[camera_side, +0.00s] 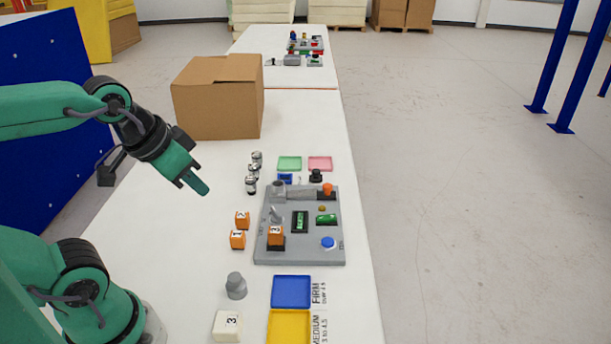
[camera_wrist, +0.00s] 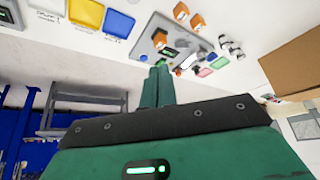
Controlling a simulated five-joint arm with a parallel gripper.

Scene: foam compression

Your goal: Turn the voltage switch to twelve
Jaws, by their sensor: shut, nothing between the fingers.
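A grey panel (camera_side: 270,254) lies on the white table in the side view, with a grey lever-like part (camera_side: 277,214), a blue round button (camera_side: 328,242), an orange knob (camera_side: 327,189) and two green-lit displays on it. I cannot tell which part is the voltage switch, and no voltage marking is readable. My gripper (camera_side: 198,184) is above the table, to the left of the panel and apart from it. Its fingers are together and empty. In the wrist view the gripper (camera_wrist: 158,70) shows closed, with the panel (camera_wrist: 157,29) beyond it, partly hidden.
Orange numbered blocks (camera_side: 238,239) and small cylinders (camera_side: 253,170) stand left of the panel. A cardboard box (camera_side: 218,97) stands behind. A blue tray (camera_side: 291,291) and a yellow tray (camera_side: 289,327) lie in front. The table between box and orange blocks is largely clear.

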